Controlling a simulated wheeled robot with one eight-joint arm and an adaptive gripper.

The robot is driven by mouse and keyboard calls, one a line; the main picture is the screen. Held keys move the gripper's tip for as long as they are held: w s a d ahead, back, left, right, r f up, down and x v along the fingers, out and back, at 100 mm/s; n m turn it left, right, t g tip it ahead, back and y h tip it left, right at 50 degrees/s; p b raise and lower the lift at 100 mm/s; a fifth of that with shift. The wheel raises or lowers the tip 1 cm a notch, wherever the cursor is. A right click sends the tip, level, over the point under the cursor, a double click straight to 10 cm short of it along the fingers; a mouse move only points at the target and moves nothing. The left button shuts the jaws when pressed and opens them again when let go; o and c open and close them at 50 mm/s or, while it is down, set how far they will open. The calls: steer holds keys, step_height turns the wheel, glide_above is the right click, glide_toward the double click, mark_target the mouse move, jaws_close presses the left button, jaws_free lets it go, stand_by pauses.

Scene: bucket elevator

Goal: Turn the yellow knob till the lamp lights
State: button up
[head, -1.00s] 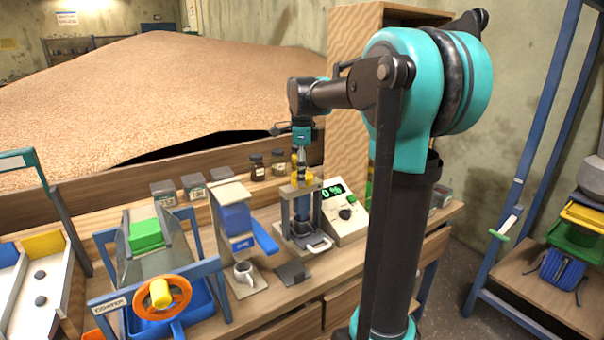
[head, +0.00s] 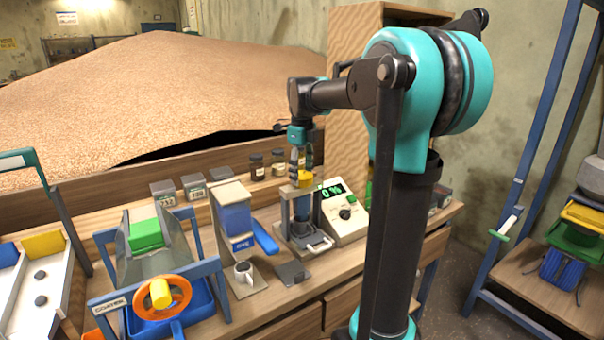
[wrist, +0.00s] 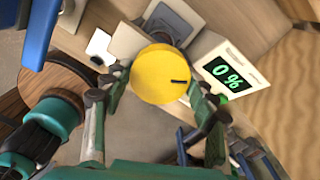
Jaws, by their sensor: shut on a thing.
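The yellow knob (head: 306,179) sits on top of a small grey press-like stand (head: 288,212) on the bench. In the wrist view the knob (wrist: 158,72) is a round yellow disc with a short black mark near its right edge. My gripper (head: 302,170) comes down from above and is shut on the knob, with one finger on each side. The fingers also show in the wrist view (wrist: 160,80). Beside the stand is a pale meter box (head: 352,225) whose green display (wrist: 228,76) reads 0 %. I cannot pick out a lamp.
An orange handwheel (head: 162,297) is at the front left. Dark jars (head: 257,167) stand behind, close to my gripper. A tall wooden panel (head: 345,100) rises at the back.

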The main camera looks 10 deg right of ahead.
mark_target(302, 175)
stand_by(0.3)
steer(key=o, duration=1.2)
steer(key=shift+c, duration=0.2)
step_height(302, 175, up, 12)
